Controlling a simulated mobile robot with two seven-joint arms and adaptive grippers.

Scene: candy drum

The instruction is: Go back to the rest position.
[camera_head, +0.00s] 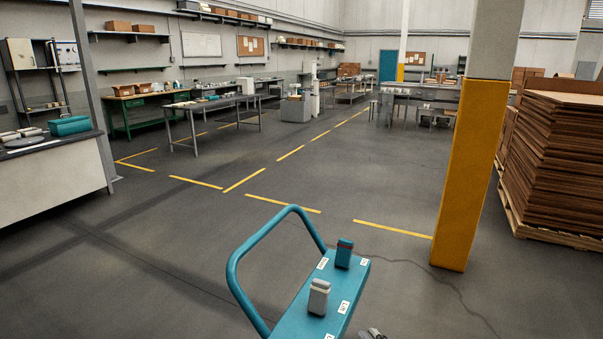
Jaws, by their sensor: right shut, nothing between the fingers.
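My right gripper (372,334) shows only as a small grey and black tip at the bottom edge, just right of the teal cart (306,309). It is shut and empty, and most of it is cut off by the frame. My left gripper is not in view.
A teal handle (236,265) rises at the cart's left. A yellow pillar (461,175) and stacked cardboard (555,150) on a pallet stand at right. A white counter (50,185) stands at left.

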